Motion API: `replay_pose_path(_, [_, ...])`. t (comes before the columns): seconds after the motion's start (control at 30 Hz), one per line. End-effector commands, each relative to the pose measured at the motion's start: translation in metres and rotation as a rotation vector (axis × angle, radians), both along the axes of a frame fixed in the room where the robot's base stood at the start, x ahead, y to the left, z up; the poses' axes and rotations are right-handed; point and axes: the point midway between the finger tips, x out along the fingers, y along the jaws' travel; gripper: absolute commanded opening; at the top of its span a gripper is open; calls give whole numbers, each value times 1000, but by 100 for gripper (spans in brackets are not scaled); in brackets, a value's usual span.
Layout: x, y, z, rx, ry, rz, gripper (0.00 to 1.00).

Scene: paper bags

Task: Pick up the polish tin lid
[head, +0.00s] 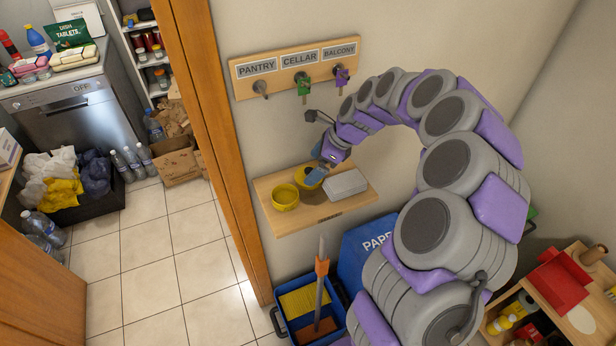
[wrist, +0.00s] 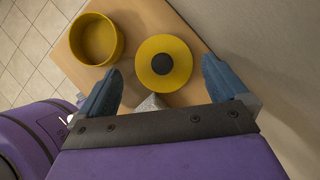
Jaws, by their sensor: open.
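The polish tin lid (wrist: 152,70) is a round yellow disc with a dark round centre in the wrist view. It lies on a small wooden wall shelf (wrist: 78,45). The open yellow tin (wrist: 97,39) stands to its left, apart from it. In the head view the tin (head: 285,196) is at the shelf's left, and the lid (head: 304,175) is partly hidden by my gripper. My gripper (wrist: 168,85) is open and empty, its blue fingers on either side of the lid's near edge. I cannot tell its height above the shelf.
A grey box (head: 345,185) sits on the shelf just right of my gripper. A key rack (head: 300,66) with labelled hooks hangs above. A blue paper bin (head: 367,250) and a blue bucket (head: 307,305) stand below. The wall is close behind the shelf.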

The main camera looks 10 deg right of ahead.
Motion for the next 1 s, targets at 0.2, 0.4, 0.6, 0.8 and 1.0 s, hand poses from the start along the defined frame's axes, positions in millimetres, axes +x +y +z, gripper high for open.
replay_pose_path(0.2, [8, 17, -30, 0, 4, 2, 100])
replay_pose_path(0.4, [10, 20, -34, -2, 2, 0, 100])
replay_pose_path(0.6, [10, 19, -33, -1, 1, 0, 89])
replay_pose_path(0.8, [10, 19, -33, -1, 1, 0, 70])
replay_pose_path(1.0, [10, 19, -34, 0, 2, 0, 56])
